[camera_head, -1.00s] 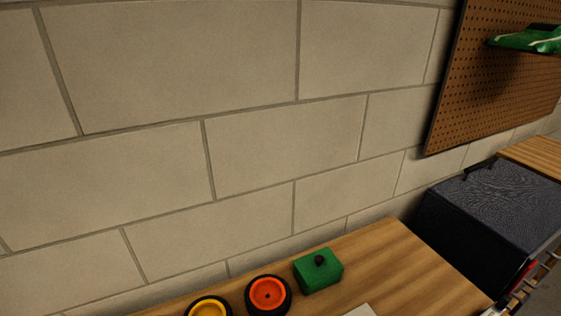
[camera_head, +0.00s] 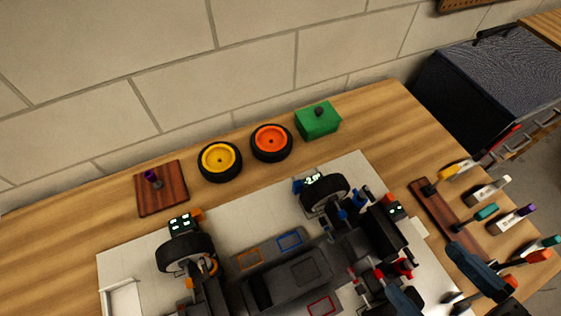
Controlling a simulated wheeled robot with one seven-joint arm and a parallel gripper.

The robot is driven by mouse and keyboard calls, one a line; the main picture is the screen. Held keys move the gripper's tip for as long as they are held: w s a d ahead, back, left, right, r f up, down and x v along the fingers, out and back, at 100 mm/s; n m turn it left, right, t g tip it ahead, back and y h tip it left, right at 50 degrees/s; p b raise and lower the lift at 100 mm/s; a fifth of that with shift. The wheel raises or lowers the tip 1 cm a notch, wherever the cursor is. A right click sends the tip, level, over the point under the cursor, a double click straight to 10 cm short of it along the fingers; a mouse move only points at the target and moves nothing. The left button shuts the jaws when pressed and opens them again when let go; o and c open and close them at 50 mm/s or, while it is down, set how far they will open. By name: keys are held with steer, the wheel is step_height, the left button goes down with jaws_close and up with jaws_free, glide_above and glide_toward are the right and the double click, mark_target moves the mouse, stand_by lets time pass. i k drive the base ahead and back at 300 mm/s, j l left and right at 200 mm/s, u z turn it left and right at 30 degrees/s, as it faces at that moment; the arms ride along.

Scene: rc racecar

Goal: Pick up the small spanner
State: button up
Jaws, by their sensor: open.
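I cannot single out the small spanner. Several hand tools with coloured handles stand along a reddish-brown wooden rack (camera_head: 434,208) at the right end of the bench. Among them are a yellow-handled tool (camera_head: 458,170), a white-handled tool (camera_head: 490,190), a teal-handled tool (camera_head: 480,217) and a purple-ended tool (camera_head: 516,217). My gripper (camera_head: 422,266) shows at the lower right as two slate-blue fingers set apart. It is open, with nothing seen held. Its right finger covers the near part of the rack and some tools there.
A partly built racecar (camera_head: 290,285) lies on a white board (camera_head: 125,255) left of the rack. Behind it are a yellow wheel (camera_head: 220,160), an orange wheel (camera_head: 271,142), a green box (camera_head: 318,121) and a small wooden plate (camera_head: 161,190). A dark cabinet (camera_head: 490,80) stands beyond the bench.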

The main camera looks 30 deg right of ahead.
mark_target(541, 255)
steer(key=k+j+u, duration=0.15)
steer(key=k+u, duration=0.3)
steer(key=k, duration=0.4)
steer(key=z, duration=0.35)
